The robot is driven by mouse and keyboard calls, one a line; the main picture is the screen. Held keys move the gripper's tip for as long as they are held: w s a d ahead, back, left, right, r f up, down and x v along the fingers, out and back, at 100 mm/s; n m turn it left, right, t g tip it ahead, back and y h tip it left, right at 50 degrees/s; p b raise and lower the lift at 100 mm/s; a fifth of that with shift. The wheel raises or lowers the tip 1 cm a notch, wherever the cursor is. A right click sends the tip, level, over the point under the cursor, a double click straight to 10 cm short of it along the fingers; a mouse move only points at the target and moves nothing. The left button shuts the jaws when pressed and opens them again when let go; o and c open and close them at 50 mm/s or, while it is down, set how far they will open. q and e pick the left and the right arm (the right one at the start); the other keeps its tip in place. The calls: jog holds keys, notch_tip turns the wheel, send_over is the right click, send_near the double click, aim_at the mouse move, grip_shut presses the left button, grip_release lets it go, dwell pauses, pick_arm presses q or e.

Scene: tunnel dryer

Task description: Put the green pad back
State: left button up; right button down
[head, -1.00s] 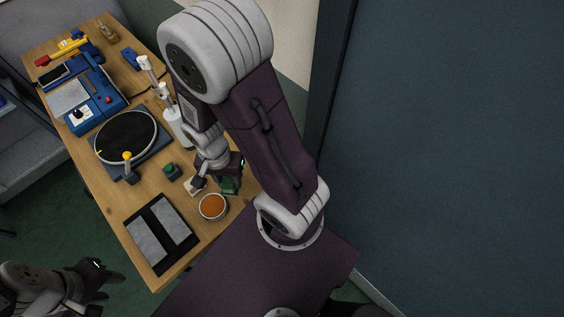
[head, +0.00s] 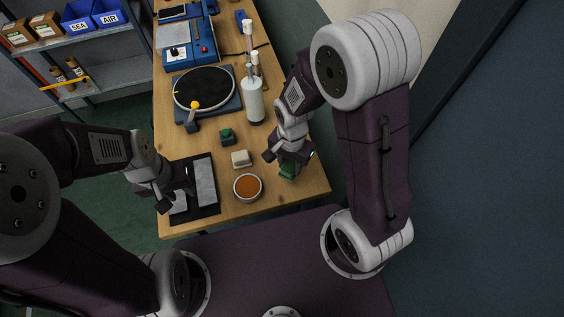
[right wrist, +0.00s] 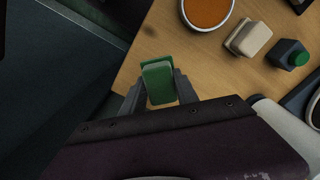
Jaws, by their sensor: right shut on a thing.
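The green pad (head: 288,171) is a small block near the right edge of the wooden table. In the right wrist view, the green pad (right wrist: 158,82) sits between the two fingers of my right gripper (right wrist: 158,94), which is shut on it. In the head view, my right gripper (head: 287,160) partly hides the pad. I cannot tell whether the pad touches the table. My left gripper (head: 175,196) is over the black tray with grey pads (head: 209,211). Its fingers look apart and empty.
A bowl of orange stuff (head: 248,186) and a cream block (head: 241,158) are left of the pad. A green-button box (head: 227,136), a white bottle (head: 254,102) and a round black turntable (head: 204,90) stand farther back. A shelf (head: 100,50) is at the far left.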

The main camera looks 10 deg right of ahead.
jog(key=w+f, duration=0.1)
jog(key=w+a+f, duration=0.1)
jog(key=w, duration=0.1)
jog(key=w+f, duration=0.1)
jog(key=w, duration=0.1)
jog(key=shift+a, duration=0.4)
jog(key=f, duration=0.3)
jog(key=shift+s+d+f+p, duration=0.1)
jog(key=shift+s+p, duration=0.15)
jog(key=shift+p, duration=0.1)
jog(key=shift+w+f, duration=0.2)
jog(key=shift+f, duration=0.25)
jog(key=shift+s+f, duration=0.1)
jog(key=shift+f, duration=0.05)
jog(key=c, duration=0.9)
grip_release()
notch_tip(320, 180, up, 12)
jog(key=s+d+n, duration=0.2)
jog(key=s+d+r+n, duration=0.1)
jog(key=s+d+n, duration=0.1)
jog(key=s+n, duration=0.1)
jog(key=s+d+n+t, duration=0.1)
jog(key=s+d+n, duration=0.2)
jog(key=shift+d+r, duration=0.1)
jog(key=shift+r, duration=0.2)
